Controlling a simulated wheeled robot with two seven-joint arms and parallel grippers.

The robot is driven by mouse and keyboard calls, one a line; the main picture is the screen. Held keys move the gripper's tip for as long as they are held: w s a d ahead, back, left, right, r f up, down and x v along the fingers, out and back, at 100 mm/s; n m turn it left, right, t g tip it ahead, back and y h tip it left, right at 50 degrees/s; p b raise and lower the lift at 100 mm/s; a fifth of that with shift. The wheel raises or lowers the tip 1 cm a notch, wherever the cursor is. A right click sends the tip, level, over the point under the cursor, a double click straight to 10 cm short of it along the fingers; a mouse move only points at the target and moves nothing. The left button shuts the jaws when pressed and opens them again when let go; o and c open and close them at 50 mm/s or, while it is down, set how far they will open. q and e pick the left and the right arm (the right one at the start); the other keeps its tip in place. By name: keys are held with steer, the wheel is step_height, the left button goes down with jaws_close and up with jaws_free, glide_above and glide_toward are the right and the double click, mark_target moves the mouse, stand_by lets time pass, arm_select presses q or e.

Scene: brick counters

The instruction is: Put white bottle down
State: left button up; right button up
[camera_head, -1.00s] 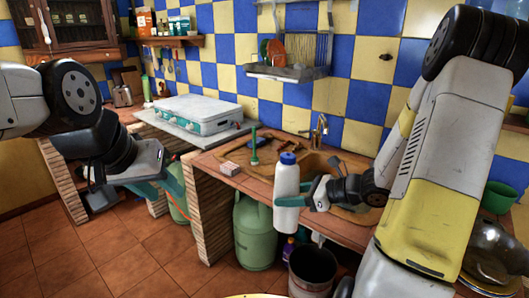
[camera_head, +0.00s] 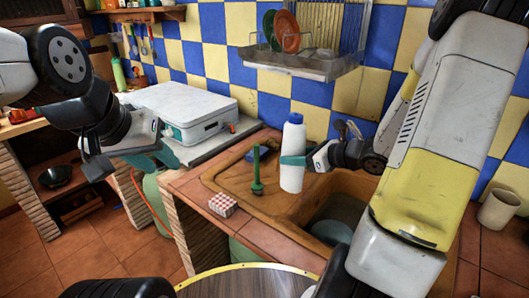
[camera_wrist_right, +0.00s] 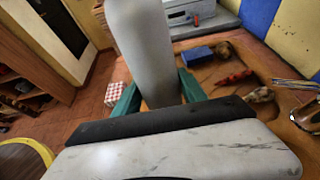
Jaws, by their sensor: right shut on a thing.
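The white bottle (camera_head: 293,153) with a blue cap stands upright at the sink counter (camera_head: 272,238), by the left edge of the basin. My right gripper (camera_head: 295,160) is shut on the bottle from the right side. In the right wrist view the bottle (camera_wrist_right: 143,45) sits between the green fingers of the right gripper (camera_wrist_right: 156,96). I cannot tell whether the bottle's base touches the counter. My left gripper (camera_head: 150,155) hangs in front of the stove at the left, and I cannot see whether its fingers are apart.
A green brush-like tool (camera_head: 257,175) stands left of the bottle, and a red-and-white checkered box (camera_head: 222,204) lies near the counter's front edge. The sink basin (camera_head: 345,195) opens at right. A dish rack (camera_head: 300,62) hangs above. A cup (camera_head: 498,209) stands far right.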

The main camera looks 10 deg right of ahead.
steer(key=w+a+f, duration=0.2)
steer(key=w, duration=0.5)
steer(key=w+a+f, duration=0.2)
steer(key=w+f, duration=0.1)
steer(key=w, duration=0.5)
steer(key=shift+w, duration=0.25)
steer(key=shift+f, duration=0.1)
steer(key=o, duration=1.4)
steer(key=shift+c, duration=0.2)
